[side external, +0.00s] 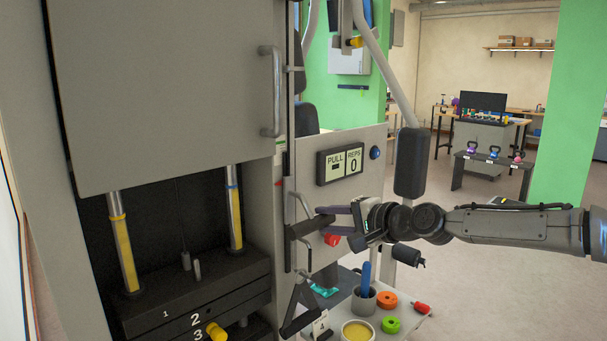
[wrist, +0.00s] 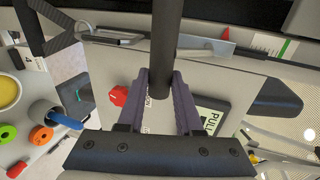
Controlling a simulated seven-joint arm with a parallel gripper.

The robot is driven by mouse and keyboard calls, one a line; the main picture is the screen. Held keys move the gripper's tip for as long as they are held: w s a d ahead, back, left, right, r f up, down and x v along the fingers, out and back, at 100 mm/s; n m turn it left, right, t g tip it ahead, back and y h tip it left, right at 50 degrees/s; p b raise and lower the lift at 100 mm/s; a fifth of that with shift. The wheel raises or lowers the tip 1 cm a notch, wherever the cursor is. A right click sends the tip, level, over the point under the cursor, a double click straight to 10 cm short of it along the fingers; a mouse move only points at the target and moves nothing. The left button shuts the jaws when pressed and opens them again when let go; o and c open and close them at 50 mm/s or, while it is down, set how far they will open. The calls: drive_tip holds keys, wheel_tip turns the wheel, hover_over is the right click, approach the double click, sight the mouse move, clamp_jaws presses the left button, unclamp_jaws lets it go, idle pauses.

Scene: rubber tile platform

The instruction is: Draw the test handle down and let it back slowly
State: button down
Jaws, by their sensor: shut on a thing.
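The test handle (side external: 304,229), a black bar, is at the front of the grey machine in the side external view. It runs up the middle of the wrist view (wrist: 167,35). My gripper (side external: 322,219) reaches it from the right, level, and is shut on it. In the wrist view my gripper (wrist: 161,82) has a purple-grey finger on each side of the bar. The display (side external: 340,162) reads PULL with a dash and REPS 0. The weight stack (side external: 195,296) shows plates marked 1, 2 and 3, with a yellow knob (side external: 216,331) near plate 3.
A grey cabinet door (side external: 165,90) with a metal handle hangs over the stack. Below my gripper, a shelf holds a cup (side external: 364,300), an orange ring (side external: 387,300), a green ring (side external: 390,324) and a yellow-filled pot (side external: 358,331). A black padded roller (side external: 412,162) stands behind my wrist.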

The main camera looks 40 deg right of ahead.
wheel_tip(320, 180, down, 2)
drive_tip(key=shift+f, duration=0.25)
drive_tip(key=shift+r, duration=0.1)
drive_tip(key=shift+r, duration=4.8)
drive_tip(key=c, duration=0.8)
unclamp_jaws()
drive_tip(key=shift+c, duration=0.2)
drive_tip(key=o, duration=0.8)
drive_tip(key=shift+r, duration=0.2)
drive_tip(key=shift+o, duration=0.2)
drive_tip(key=shift+r, duration=0.1)
drive_tip(key=shift+s, duration=0.15)
drive_tip(key=v, duration=0.6)
drive_tip(key=shift+s+r, duration=0.15)
drive_tip(key=shift+s, duration=0.25)
